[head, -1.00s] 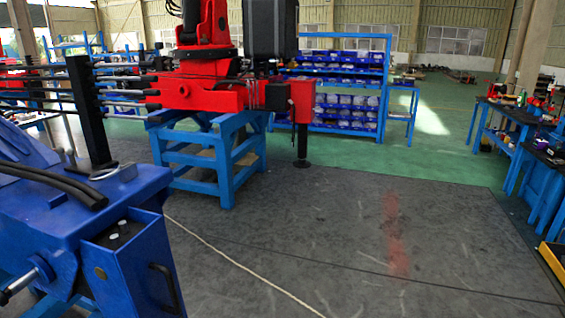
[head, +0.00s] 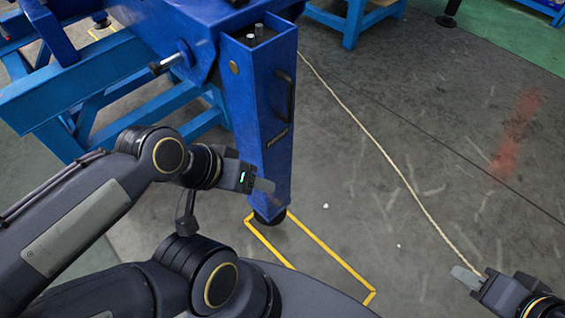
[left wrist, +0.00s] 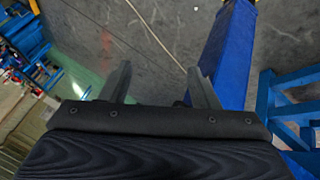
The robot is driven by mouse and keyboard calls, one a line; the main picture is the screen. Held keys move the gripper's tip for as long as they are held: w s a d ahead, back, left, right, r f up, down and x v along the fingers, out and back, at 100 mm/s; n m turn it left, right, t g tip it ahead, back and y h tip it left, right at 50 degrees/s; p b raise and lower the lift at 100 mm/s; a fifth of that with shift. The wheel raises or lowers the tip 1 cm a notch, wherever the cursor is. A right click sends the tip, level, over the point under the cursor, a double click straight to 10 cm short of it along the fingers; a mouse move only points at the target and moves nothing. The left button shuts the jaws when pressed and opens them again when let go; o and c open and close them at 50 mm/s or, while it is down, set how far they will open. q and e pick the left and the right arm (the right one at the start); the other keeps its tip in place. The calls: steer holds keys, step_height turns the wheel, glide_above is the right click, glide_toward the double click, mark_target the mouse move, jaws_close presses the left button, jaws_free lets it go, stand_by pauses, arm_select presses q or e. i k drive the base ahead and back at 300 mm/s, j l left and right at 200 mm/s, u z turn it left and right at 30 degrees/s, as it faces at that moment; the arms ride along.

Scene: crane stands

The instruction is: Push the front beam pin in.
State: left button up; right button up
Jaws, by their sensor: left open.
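The beam pin (head: 168,63), a metal pin with a dark end, sticks out to the left from the blue crane beam (head: 190,30), beside the top of the blue outrigger leg (head: 262,130). My left gripper (head: 264,187) is in front of the lower part of this leg, below and to the right of the pin. In the left wrist view its two fingers (left wrist: 158,82) are apart with nothing between them, and the blue leg (left wrist: 230,50) is beside the right finger. My right gripper (head: 468,278) is at the lower right over the floor, far from the pin; its finger gap is unclear.
A blue stand (head: 100,85) is under the beam at the left. The leg's black foot (head: 268,216) is on the floor at a yellow marked outline (head: 330,258). A pale rope (head: 385,150) crosses the grey floor.

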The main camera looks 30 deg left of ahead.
mark_target(157, 68)
steer(key=u, duration=2)
